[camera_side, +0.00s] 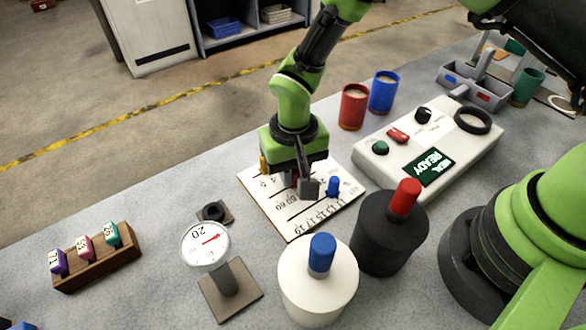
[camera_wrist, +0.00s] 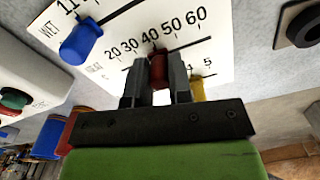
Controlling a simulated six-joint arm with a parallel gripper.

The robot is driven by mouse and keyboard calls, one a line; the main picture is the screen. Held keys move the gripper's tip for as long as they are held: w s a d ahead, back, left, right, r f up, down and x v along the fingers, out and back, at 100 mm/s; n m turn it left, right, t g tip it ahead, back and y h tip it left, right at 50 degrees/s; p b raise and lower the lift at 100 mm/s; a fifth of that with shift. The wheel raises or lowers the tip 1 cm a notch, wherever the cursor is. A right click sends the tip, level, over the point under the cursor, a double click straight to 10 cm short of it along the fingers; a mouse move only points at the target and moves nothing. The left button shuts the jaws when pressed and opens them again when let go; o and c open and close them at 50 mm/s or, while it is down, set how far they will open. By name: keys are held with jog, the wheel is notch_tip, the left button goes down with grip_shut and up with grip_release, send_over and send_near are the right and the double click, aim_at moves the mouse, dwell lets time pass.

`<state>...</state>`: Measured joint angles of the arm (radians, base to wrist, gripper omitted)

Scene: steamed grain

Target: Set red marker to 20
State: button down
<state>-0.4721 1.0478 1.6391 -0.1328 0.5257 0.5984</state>
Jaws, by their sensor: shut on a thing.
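The white scale board (camera_side: 350,186) lies on the table under my gripper (camera_side: 297,184). The red marker (camera_wrist: 159,68) is between my fingers in the wrist view, and my gripper (camera_wrist: 158,80) is shut on it. The marker's tip is just below the 40, on the row printed 20 to 60. The blue marker (camera_side: 333,186) is on another row, and also shows in the wrist view (camera_wrist: 82,40). The yellow marker (camera_wrist: 197,88) is on the row near 4 and 5, partly hidden by a finger. In the side view my gripper hides most of the red marker.
A round gauge (camera_side: 206,243) showing 20 stands at front left, by a wooden rack (camera_side: 98,258) of numbered tags. A white canister (camera_side: 318,282) and a dark canister (camera_side: 388,240) stand in front. A control box (camera_side: 430,150) and red and blue cups (camera_side: 353,107) are behind.

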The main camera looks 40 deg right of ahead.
aim_at(315, 172)
jog(key=d, duration=0.5)
jog(key=c, duration=1)
grip_release()
jog(key=shift+c, duration=0.2)
jog(key=shift+a, duration=0.1)
jog(key=shift+r, duration=0.1)
notch_tip(315, 172, up, 10)
